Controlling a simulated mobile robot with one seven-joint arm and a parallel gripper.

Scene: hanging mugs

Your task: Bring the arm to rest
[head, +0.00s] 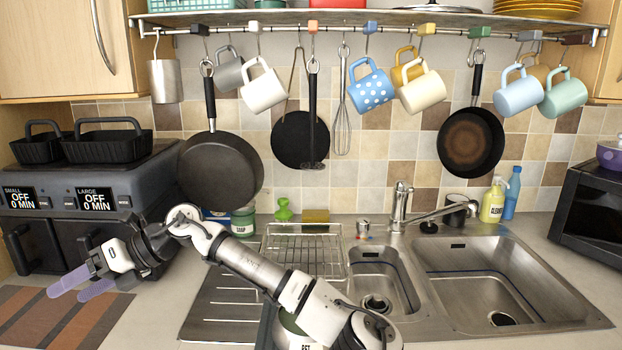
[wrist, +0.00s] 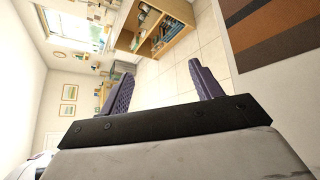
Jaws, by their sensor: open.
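My gripper (head: 84,287) is at the lower left of the head view, above the counter near a brown striped mat (head: 40,318). Its two purple fingers are spread apart with nothing between them. In the wrist view the open fingers (wrist: 163,88) face out over a tiled floor and a wooden shelf. My arm reaches from the bottom centre leftward across the drainboard of the sink.
Several mugs, including a blue dotted mug (head: 370,86), hang from a rail (head: 440,33) with pans. A black air fryer (head: 75,195) stands behind my gripper. A metal sink (head: 480,270) and faucet (head: 402,205) are at the right. A dark frying pan (head: 218,172) hangs above my wrist.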

